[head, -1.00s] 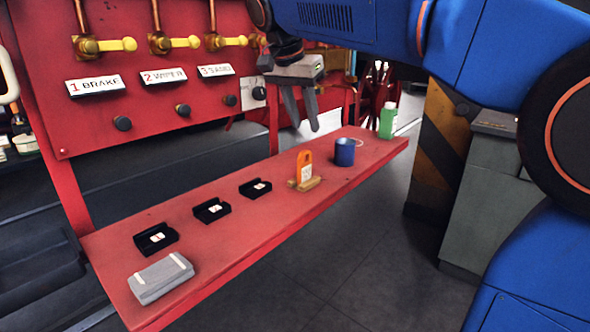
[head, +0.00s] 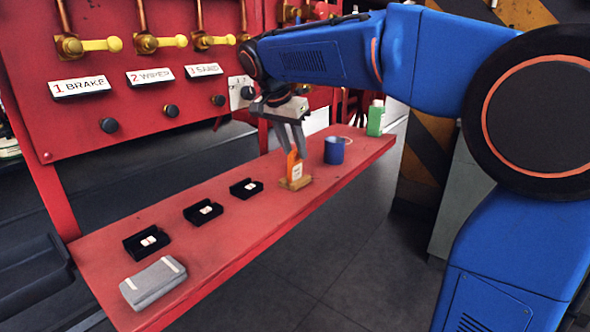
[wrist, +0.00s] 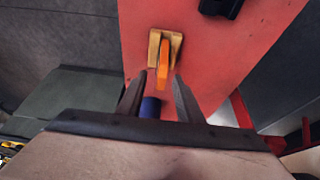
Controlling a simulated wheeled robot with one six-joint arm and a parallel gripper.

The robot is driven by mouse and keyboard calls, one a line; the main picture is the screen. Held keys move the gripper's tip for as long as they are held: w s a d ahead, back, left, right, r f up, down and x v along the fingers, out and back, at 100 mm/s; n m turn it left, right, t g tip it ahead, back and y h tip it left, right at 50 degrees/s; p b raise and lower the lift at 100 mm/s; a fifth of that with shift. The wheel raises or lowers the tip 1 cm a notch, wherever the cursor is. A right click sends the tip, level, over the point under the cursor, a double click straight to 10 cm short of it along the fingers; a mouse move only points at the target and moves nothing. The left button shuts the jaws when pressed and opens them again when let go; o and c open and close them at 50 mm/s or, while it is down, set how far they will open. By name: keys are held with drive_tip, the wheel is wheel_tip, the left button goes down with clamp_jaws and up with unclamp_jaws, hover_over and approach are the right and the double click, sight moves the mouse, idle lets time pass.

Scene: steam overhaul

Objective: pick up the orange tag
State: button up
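The orange tag (head: 294,164) with a white label stands upright in a small wooden holder (head: 295,184) on the red bench. My gripper (head: 292,151) is just above and around the tag's top, fingers pointing down. In the wrist view the tag (wrist: 163,62) shows edge-on in the wooden holder (wrist: 152,47), just beyond the gap between the fingertips. The two fingers (wrist: 157,82) are apart, with the tag's near end between or just ahead of them. I cannot tell whether either finger touches it.
A blue cup (head: 334,151) stands right of the holder, and a green bottle (head: 376,118) farther right. Three black trays, one here (head: 204,211), and a grey case (head: 153,283) lie to the left on the red bench (head: 235,235). The red valve panel (head: 150,105) rises behind.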

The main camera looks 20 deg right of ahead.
sight(298, 159)
drive_tip(key=shift+x, duration=2.9)
drive_tip(key=shift+w, duration=0.1)
clamp_jaws()
